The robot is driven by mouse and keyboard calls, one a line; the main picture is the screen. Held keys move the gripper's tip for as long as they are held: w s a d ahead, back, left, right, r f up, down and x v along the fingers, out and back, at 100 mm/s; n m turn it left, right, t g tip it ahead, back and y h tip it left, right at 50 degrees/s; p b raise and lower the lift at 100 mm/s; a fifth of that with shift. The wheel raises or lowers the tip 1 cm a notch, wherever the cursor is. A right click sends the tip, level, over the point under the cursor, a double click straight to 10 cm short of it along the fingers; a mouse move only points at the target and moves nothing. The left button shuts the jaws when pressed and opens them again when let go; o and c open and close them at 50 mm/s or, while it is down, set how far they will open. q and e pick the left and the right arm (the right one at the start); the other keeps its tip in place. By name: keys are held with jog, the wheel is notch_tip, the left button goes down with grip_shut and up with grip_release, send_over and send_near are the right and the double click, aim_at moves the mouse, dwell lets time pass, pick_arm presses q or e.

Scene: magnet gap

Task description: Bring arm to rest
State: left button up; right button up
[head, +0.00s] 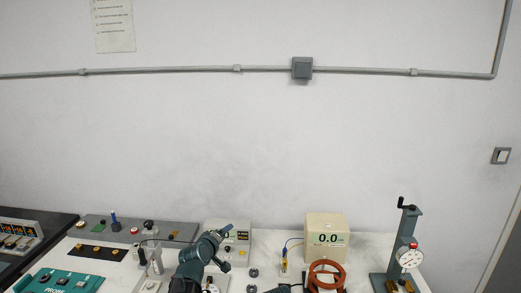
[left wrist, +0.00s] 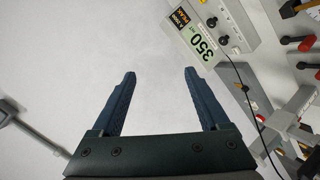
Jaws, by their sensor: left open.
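My left arm comes up from the bottom edge in the head view. Its gripper (head: 227,247) is above the bench, in front of a pale meter box (head: 240,240) that it partly covers. In the left wrist view the two dark fingers of my left gripper (left wrist: 160,72) stand wide apart with nothing between them. Past the fingers is plain pale surface. The pale box with a green "350" display (left wrist: 203,40) is just beyond the right finger. My right gripper cannot be made out in either view.
A beige box reading 0.0 (head: 327,238) stands behind a red coil (head: 326,275). A dial gauge stand (head: 404,252) is at the right. A grey panel (head: 180,232) and a green probe board (head: 60,281) are at the left. A cable (left wrist: 262,130) runs beside the gripper.

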pick_arm(q)
jog(key=s+a+f+m+g+y, duration=0.15)
jog(key=s+f+m+g, duration=0.4)
jog(key=s, duration=0.85)
jog(key=s+a+f+m+g+y, duration=0.1)
jog(key=s+a+f+m+g, duration=0.15)
jog(key=s+f+g, duration=0.8)
jog(key=s+d+f+m+t+y+b, duration=0.1)
jog(key=s+d+f+m+t+b, duration=0.1)
jog(key=s+d+f+m+b, duration=0.2)
jog(key=s+d+b, duration=0.3)
jog(key=s+d, duration=0.2)
jog(key=d, duration=0.2)
jog(key=shift+s+f+m+t+y, duration=0.25)
jog(key=shift+s+m+t+y, duration=0.05)
jog(key=shift+y, duration=0.05)
jog(key=shift+d, duration=0.1)
jog(key=shift+c, duration=0.2)
